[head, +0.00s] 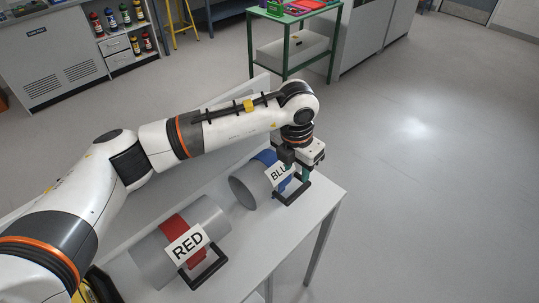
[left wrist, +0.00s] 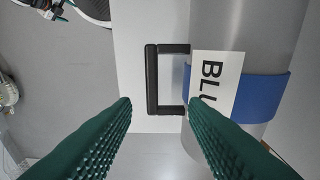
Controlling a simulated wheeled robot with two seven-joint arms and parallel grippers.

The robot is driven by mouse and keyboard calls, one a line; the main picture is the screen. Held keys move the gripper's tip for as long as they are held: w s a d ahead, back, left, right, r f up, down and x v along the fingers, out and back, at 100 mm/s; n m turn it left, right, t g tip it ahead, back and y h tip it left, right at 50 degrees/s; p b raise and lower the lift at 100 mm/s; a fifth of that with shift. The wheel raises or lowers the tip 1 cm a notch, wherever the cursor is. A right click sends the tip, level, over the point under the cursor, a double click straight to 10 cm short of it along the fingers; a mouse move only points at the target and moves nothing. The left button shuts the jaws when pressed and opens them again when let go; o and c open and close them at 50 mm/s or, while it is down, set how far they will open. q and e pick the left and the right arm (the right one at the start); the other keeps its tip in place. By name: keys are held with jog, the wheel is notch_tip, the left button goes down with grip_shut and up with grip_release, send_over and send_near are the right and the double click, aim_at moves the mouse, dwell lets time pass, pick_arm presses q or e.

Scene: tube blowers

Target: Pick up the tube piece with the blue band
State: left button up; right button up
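The blue-band tube piece (head: 245,188) lies on the grey table, a grey tube with a blue band, a white "BLUE" label and a black handle (head: 292,194) on its near side. In the left wrist view, the handle (left wrist: 152,80) stands beside the label (left wrist: 214,82) and blue band (left wrist: 262,97). My left gripper (head: 296,172) is over the handle side of this tube. Its green fingers (left wrist: 160,105) are apart, with the handle lying between them in the picture and nothing gripped. Part of the label is hidden by the gripper. A white and black part with green, perhaps my right gripper (left wrist: 42,10), shows small at the top left.
A red-band tube (head: 155,258) with a "RED" label and black handle (head: 205,268) lies to the left on the same table (head: 322,200). A green-framed table (head: 287,45) and a cabinet with bottles (head: 50,55) stand behind. The floor on the right is clear.

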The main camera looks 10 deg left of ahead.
aim_at(298, 192)
pick_arm(q)
jog(key=f, duration=0.1)
jog(key=f+p, duration=0.1)
jog(key=f, duration=0.1)
jog(key=s+f, duration=0.1)
jog(key=f, duration=0.1)
jog(key=shift+d+f+p, duration=0.15)
jog(key=shift+d+p, duration=0.2)
jog(key=shift+d, duration=0.05)
jog(key=shift+w+f, duration=0.2)
jog(key=shift+f, duration=0.1)
notch_tip(298, 192, down, 4)
jog(key=shift+d+r+p, duration=0.15)
jog(key=shift+r+p, duration=0.1)
jog(key=shift+p, duration=0.8)
jog(key=shift+w+f, duration=0.1)
jog(key=shift+f, duration=0.5)
jog(key=shift+w+f, duration=0.1)
grip_shut()
pick_arm(e)
jog(key=r, duration=0.1)
jog(key=s+r, duration=0.2)
jog(key=r, duration=0.1)
jog(key=shift+s+d+r, duration=0.1)
jog(key=shift+s+d, duration=0.15)
jog(key=shift+d, duration=0.05)
